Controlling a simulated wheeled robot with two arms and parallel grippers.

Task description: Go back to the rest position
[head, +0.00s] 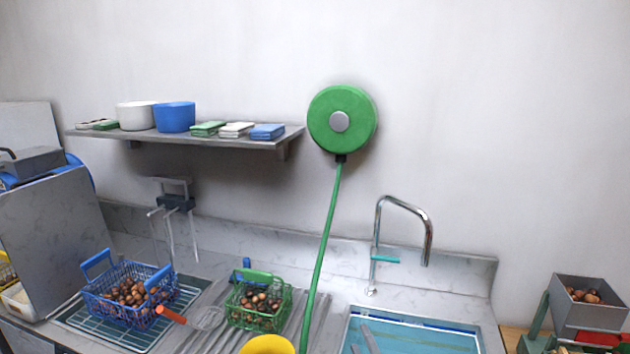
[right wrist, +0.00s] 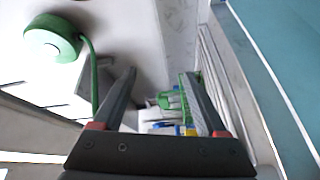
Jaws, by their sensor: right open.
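My right gripper (head: 366,340) shows only as grey finger tips at the bottom edge of the head view, over the sink. In the right wrist view my right gripper (right wrist: 155,80) has its two dark fingers apart with nothing held between them. My left gripper is not in view. A blue wire basket (head: 128,313) of chestnuts stands on a rack at the left. A green basket (head: 236,316) of chestnuts stands to its right. A grey hopper (head: 590,317) with chestnuts stands at the far right.
A green hose (head: 320,255) hangs from a round reel (head: 325,115) on the wall. A tall tap (head: 428,232) rises behind the sink (head: 440,337). A shelf (head: 225,144) with pots and folded cloths is above the counter. A whisk and part of a yellow bowl (head: 268,345) are in front.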

